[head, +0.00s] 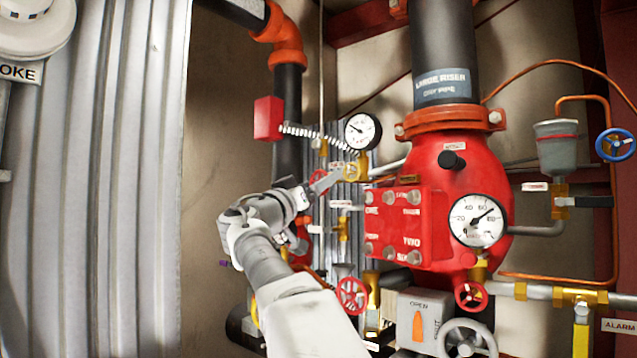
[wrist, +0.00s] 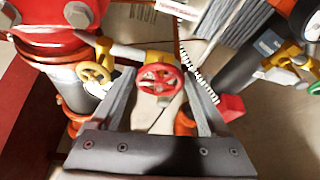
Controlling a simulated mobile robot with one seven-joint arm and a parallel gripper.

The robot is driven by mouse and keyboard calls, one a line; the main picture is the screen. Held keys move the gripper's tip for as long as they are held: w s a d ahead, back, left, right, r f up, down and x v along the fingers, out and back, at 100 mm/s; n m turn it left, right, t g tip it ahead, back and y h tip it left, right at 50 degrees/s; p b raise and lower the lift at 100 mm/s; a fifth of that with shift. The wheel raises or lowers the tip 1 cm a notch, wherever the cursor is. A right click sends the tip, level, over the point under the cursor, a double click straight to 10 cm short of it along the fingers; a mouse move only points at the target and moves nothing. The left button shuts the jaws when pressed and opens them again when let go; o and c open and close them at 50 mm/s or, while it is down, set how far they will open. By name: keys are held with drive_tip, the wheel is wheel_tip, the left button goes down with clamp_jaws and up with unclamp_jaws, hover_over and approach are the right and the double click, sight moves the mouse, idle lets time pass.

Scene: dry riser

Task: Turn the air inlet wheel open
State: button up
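A red spoked handwheel (wrist: 160,78) on a brass valve shows in the wrist view, in the gap between my fingers. In the head view a red wheel (head: 320,181) shows in part behind my fingers. A yellow handwheel (wrist: 96,71) is left of the red one in the wrist view; a yellow valve (head: 356,168) is right of my fingertips in the head view. I cannot read which wheel is labelled air inlet. My gripper (head: 328,182) is open, its fingers (wrist: 160,85) on either side of the red wheel in the picture, with no clear contact.
The red dry valve body (head: 462,185) with gauges stands right of my gripper. A small gauge (head: 362,131) and a red box (head: 268,118) are above it. Another red wheel (head: 352,295) and a grey wheel (head: 466,340) sit lower. Corrugated sheet (head: 90,180) covers the left.

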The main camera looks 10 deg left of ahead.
drive_tip(key=c, duration=1)
drive_tip(key=shift+n, duration=0.4)
drive_tip(key=n+y+b, duration=0.1)
drive_tip(key=n+y, duration=0.2)
drive_tip(key=n, duration=0.2)
drive_tip(key=shift+t, duration=0.3)
drive_tip(key=n+y+p, duration=0.1)
drive_tip(key=n, duration=0.2)
drive_tip(key=n+g+y, duration=0.1)
drive_tip(key=n+y, duration=0.1)
drive_tip(key=n, duration=0.2)
drive_tip(key=shift+r+p, duration=0.15)
drive_tip(key=shift+p, duration=0.25)
drive_tip(key=n+g+y+p, duration=0.1)
drive_tip(key=n, duration=0.3)
drive_tip(key=shift+n, duration=0.3)
drive_tip(key=shift+f+n+g, duration=0.15)
drive_tip(key=shift+n+g, duration=0.35)
drive_tip(key=shift+n, duration=0.55)
drive_tip(key=shift+f+n+g, duration=0.1)
drive_tip(key=shift+n+g, duration=0.4)
drive_tip(key=shift+n, duration=0.55)
